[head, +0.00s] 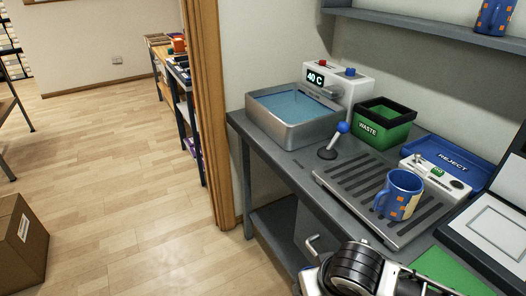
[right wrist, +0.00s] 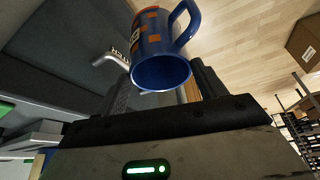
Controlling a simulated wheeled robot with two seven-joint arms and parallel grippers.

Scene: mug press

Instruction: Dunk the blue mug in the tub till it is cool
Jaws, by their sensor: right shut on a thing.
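In the right wrist view my right gripper (right wrist: 162,84) is shut on a blue mug (right wrist: 161,72) with orange patches. The mug's open mouth faces the camera, its handle sticks out to the upper right, and floor lies beyond. In the head view this mug cannot be made out; only part of my right arm shows at the bottom edge. The tub (head: 287,132) is a grey metal basin of blue water at the back left of the bench, its display (head: 316,77) reading 40 C. My left gripper is not in view.
A similar blue patterned mug (head: 399,194) stands on the slatted tray (head: 345,186); another blue mug (head: 494,17) is on the shelf. A blue-knobbed lever (head: 336,142), green waste bin (head: 383,124) and blue reject tray (head: 449,155) surround it. A metal handle (head: 313,243) juts out below the bench front.

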